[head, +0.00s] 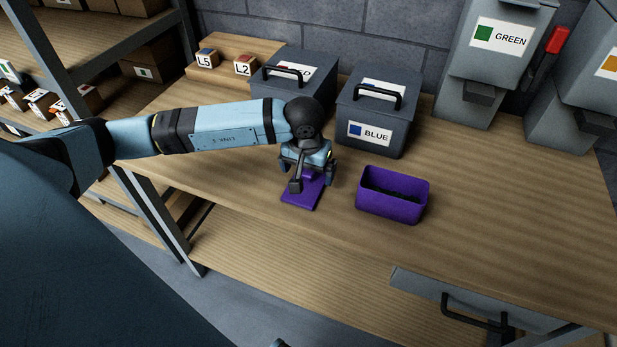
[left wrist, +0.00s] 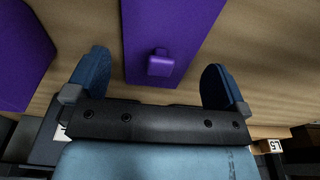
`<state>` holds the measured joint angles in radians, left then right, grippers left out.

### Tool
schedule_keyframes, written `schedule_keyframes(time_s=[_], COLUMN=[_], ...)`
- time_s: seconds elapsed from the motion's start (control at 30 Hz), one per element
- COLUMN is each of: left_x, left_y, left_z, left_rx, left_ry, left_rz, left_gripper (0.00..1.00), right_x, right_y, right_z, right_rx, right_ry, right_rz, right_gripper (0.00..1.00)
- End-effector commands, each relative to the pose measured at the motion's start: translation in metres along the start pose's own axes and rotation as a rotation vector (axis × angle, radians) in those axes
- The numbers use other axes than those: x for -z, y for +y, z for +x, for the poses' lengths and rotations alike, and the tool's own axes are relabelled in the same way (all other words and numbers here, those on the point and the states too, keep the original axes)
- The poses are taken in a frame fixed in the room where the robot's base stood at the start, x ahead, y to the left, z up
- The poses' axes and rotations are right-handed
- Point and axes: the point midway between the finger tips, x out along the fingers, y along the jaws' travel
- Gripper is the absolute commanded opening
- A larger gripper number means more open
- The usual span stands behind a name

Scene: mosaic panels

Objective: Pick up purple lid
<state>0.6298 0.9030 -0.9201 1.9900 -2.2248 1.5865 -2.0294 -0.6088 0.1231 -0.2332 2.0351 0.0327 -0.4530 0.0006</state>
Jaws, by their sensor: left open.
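The purple lid (head: 303,193) lies flat on the wooden workbench, left of the open purple box (head: 393,194). My left gripper (head: 311,181) is above the lid and partly covers it in the head view. In the left wrist view the lid (left wrist: 178,30) has a small raised knob (left wrist: 161,62). My left gripper (left wrist: 158,88) is open, with its blue fingers on either side of the knob and apart from it. The purple box (left wrist: 22,55) shows at the left edge of that view. My right gripper is not in view.
Two grey lidded bins stand behind my gripper, the nearer labelled BLUE (head: 372,128). A grey dispenser labelled GREEN (head: 495,50) stands at the back right. Small blocks marked L5 (head: 207,58) and L2 (head: 243,67) are at the back left. The bench's right side is clear.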

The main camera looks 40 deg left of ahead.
Motion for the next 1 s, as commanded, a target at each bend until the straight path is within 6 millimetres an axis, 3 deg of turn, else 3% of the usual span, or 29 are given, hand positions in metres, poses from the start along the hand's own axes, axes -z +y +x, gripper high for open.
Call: schedule_keyframes(time_s=[0.13, 0.37, 0.53, 0.83, 1.0], left_x=[0.0, 0.0, 0.0, 0.0, 0.002], left_y=[0.0, 0.0, 0.0, 0.0, 0.0], left_z=[0.02, 0.023, 0.023, 0.022, 0.011], left_rx=[0.0, 0.0, 0.0, 0.0, -0.002], left_ry=[-0.002, 0.0, 0.0, 0.0, 0.002], left_rz=[-0.001, 0.0, 0.0, 0.0, 0.0], left_gripper=[1.0, 1.0, 0.61, 0.6, 0.6], right_x=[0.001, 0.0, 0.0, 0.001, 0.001], right_y=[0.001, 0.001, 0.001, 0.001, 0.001], right_z=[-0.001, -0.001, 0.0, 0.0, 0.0], right_rx=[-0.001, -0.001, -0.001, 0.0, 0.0], right_ry=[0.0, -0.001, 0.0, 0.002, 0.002], right_rz=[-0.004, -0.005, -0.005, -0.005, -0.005], right_gripper=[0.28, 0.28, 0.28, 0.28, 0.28])
